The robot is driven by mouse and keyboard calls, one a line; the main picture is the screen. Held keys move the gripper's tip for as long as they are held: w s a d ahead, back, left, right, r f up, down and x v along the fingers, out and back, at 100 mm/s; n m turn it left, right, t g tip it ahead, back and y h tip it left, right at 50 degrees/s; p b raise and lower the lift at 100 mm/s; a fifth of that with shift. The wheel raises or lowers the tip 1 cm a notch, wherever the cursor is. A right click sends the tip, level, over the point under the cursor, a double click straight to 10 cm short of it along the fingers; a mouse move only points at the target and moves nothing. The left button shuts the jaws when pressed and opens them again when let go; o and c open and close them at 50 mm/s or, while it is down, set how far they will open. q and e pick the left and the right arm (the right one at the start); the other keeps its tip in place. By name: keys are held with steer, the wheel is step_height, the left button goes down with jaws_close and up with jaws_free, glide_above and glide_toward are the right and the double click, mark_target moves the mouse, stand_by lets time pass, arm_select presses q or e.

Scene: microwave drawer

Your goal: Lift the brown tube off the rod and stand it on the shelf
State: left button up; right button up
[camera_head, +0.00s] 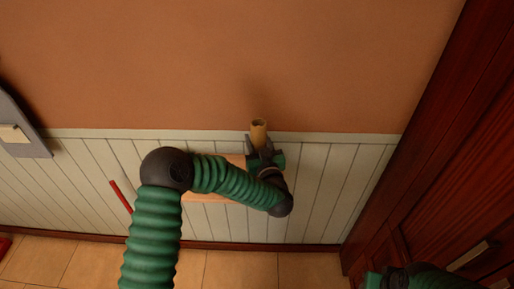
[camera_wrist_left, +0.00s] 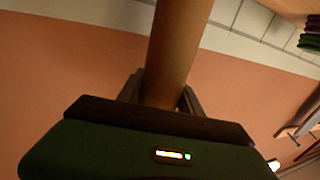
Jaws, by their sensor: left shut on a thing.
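The brown tube (camera_head: 258,131) stands up out of my left gripper (camera_head: 261,147) in the head view, in front of the wall. My left gripper is shut on it. In the left wrist view the tube (camera_wrist_left: 174,48) runs up from between the two fingers of the gripper (camera_wrist_left: 160,97). A light wooden board (camera_head: 205,198), which looks like the shelf, is partly hidden behind my left arm. A thin red rod (camera_head: 121,196) leans at the left, apart from the tube. Part of my right arm shows at the bottom right; its fingers cannot be made out.
A dark red wooden cabinet (camera_head: 440,150) closes off the right side. A grey panel (camera_head: 20,128) is at the left edge. White panelling (camera_head: 325,190) lines the lower wall above a tiled floor (camera_head: 235,270). The wall above the tube is bare.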

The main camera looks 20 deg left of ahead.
arm_select(q)
step_height(320, 180, up, 24)
steer(key=shift+r+p, duration=0.2)
steer(key=shift+p, duration=0.25)
steer(key=shift+f+b, duration=0.35)
steer(key=shift+f, duration=0.45)
steer(key=shift+s+f, duration=0.1)
